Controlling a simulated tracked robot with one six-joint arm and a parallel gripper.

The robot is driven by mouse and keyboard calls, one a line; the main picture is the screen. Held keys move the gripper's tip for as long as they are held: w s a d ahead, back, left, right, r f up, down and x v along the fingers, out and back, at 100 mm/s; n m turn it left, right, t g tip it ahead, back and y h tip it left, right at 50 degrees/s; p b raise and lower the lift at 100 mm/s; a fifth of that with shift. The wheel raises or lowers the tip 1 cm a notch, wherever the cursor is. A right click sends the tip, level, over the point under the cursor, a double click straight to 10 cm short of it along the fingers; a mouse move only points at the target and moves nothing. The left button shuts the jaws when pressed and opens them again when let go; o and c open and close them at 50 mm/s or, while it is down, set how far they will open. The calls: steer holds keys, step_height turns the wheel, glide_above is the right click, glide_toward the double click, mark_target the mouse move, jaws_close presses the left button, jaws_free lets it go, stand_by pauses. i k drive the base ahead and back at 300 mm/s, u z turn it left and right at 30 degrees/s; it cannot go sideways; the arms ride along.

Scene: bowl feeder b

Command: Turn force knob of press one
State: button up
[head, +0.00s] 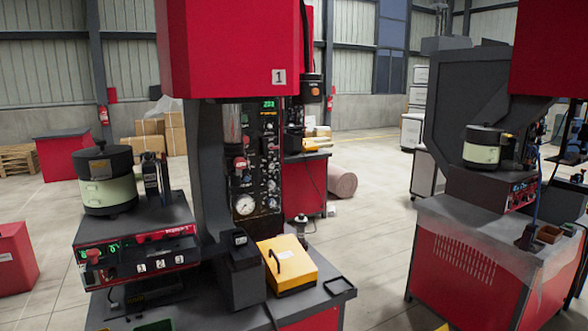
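Press one (235,60) stands in the middle of the head view, red on top and marked with a "1". Its dark control panel (255,150) faces me beside the grey column. The panel has a green lit display (268,105), several small knobs, and a round white gauge (244,205) low down. A red knob (240,163) sits on the panel's left side. The labels are too small to read, so I cannot tell which knob sets the force. My gripper is not in view.
A bowl feeder (105,182) stands left of the press on a red-fronted unit (135,255). A yellow box (287,265) with a black handle sits in front of the panel. A second press (470,110) stands right. Open floor (375,235) lies between the machines.

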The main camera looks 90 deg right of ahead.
mark_target(270, 164)
steer(key=k, duration=1.15)
steer(key=z, duration=1.4)
steer(key=i, duration=1.3)
steer(key=u, duration=0.05)
